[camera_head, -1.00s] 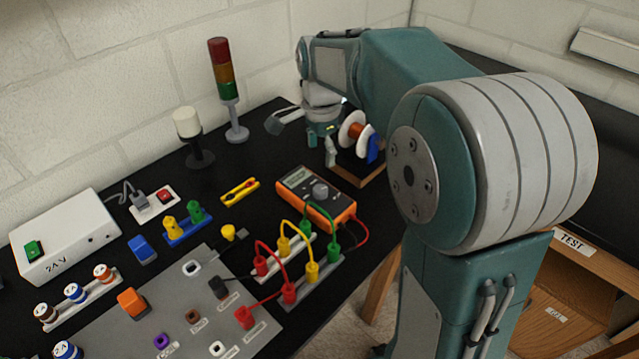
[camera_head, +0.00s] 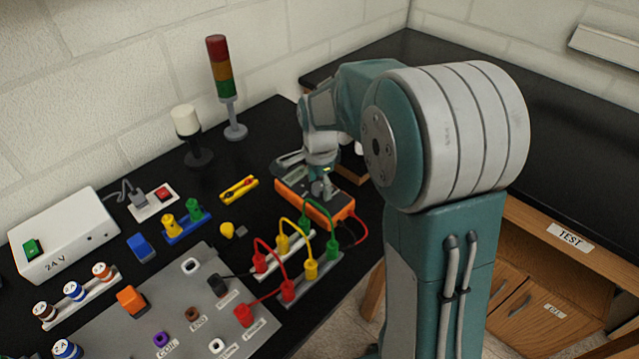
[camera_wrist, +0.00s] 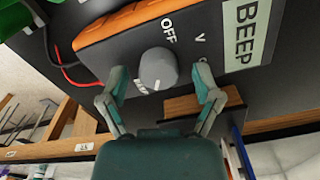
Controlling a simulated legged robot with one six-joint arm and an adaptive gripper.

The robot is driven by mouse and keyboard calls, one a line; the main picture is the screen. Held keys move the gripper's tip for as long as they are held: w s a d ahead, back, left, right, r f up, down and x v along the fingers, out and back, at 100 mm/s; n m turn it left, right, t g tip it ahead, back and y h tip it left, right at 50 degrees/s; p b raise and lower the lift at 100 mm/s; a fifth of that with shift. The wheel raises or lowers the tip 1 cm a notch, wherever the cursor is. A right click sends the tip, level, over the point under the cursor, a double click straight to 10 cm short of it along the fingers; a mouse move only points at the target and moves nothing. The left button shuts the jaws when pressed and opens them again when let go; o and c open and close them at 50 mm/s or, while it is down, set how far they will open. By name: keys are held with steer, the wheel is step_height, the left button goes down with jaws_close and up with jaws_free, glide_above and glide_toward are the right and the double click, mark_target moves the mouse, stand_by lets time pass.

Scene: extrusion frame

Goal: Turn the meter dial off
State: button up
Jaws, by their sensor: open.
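The meter (camera_head: 335,205) is an orange and black box on the black bench, in the middle of the head view. In the wrist view the meter (camera_wrist: 205,40) shows an "OFF" label, a "V" label and a "BEEP" label. Its grey round dial (camera_wrist: 158,69) has a white pointer mark low on its face, on the side away from "OFF". My gripper (camera_wrist: 165,85) is open, one finger on each side of the dial, with gaps between. In the head view my gripper (camera_head: 320,188) is over the meter and hides part of its face.
Sockets with red, yellow and green leads (camera_head: 285,250) stand close in front of the meter. A signal tower (camera_head: 222,85) and a white lamp (camera_head: 187,125) stand behind to the left. A yellow clip (camera_head: 239,189) lies left of the meter.

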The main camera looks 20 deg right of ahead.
jaws_close()
